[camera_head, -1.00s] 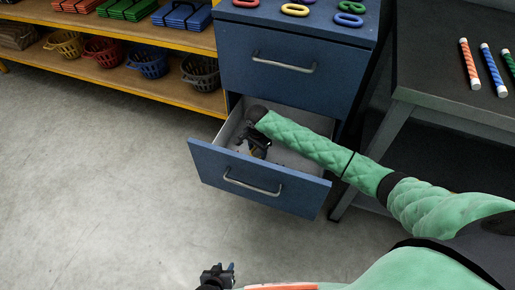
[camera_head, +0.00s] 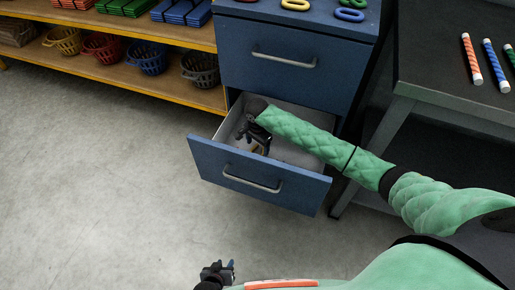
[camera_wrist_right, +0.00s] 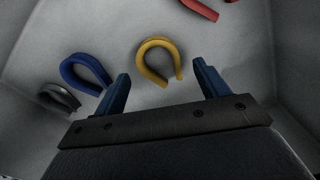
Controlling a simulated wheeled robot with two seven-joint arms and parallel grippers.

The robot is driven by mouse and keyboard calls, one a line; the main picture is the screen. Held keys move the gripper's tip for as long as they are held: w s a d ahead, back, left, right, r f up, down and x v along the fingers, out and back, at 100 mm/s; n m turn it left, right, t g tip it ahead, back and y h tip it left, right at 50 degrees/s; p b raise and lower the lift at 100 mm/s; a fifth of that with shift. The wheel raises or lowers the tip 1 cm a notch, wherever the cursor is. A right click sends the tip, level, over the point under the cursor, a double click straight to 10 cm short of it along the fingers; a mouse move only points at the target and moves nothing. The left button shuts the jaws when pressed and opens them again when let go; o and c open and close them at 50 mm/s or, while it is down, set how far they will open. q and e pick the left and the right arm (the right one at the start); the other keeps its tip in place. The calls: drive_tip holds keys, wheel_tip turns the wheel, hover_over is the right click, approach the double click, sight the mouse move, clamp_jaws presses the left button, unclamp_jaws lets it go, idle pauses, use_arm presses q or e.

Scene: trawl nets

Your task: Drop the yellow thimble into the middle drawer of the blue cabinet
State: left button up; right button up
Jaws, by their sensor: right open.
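The blue cabinet (camera_head: 225,60) has a shut upper drawer (camera_head: 285,75) and, below it, a drawer (camera_head: 210,165) pulled open. My right gripper (camera_head: 254,146) reaches down inside the open drawer. In the right wrist view its two fingers (camera_wrist_right: 163,88) are spread wide and hold nothing. The yellow thimble (camera_wrist_right: 147,66), a horseshoe shape, shows just beyond and between the fingertips, touching neither; it seems to be at the drawer's grey floor. Blue (camera_wrist_right: 68,72), dark (camera_wrist_right: 62,97) and red (camera_wrist_right: 203,8) thimbles lie around it. My left gripper (camera_head: 217,270) hangs low over the bare floor; its jaws are too small to read.
Several coloured rings (camera_head: 296,5) lie on the cabinet top. A shelf (camera_head: 120,75) with baskets stands left. A dark table (camera_head: 430,60) with striped rods (camera_head: 471,58) stands right, close to my right arm. The concrete floor in front is clear.

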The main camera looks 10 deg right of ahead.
sight(257, 150)
wheel_tip(257, 150, up, 12)
drive_tip(key=p, duration=0.1)
drive_tip(key=shift+p, duration=0.35)
drive_tip(key=shift+f, duration=0.1)
